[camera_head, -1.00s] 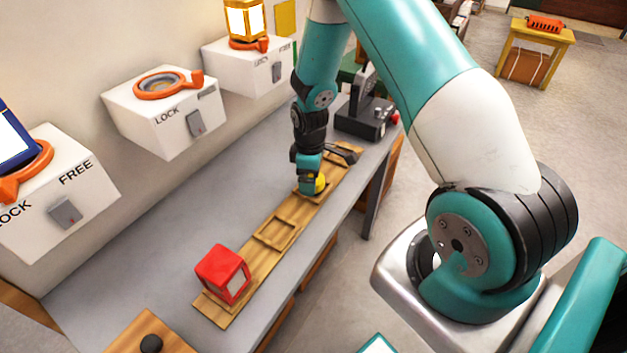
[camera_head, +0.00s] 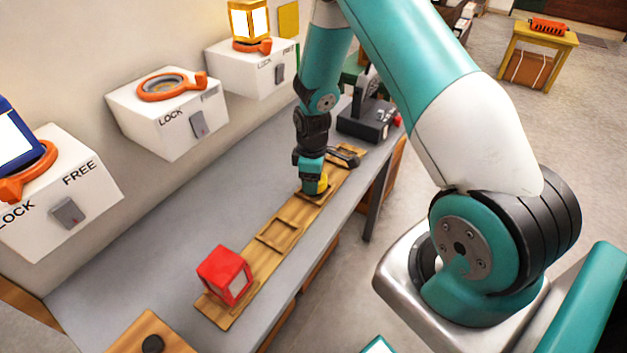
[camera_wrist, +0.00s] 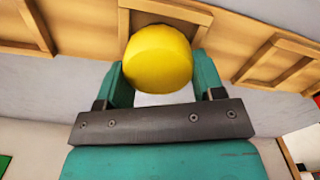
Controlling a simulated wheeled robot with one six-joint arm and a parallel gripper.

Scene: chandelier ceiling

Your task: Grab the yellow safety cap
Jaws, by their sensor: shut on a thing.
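The yellow safety cap (camera_wrist: 158,58) is round and smooth and sits between the two teal fingers of my gripper (camera_wrist: 158,85) in the wrist view. My gripper is shut on it. The fingers hide part of the cap.
A red block-shaped lantern (camera_head: 225,275) stands on the rack's near end. An empty slot frame (camera_head: 278,233) lies between it and my gripper. White lock boxes (camera_head: 170,120) line the wall at left. A dark machine (camera_head: 368,120) stands at the table's far end.

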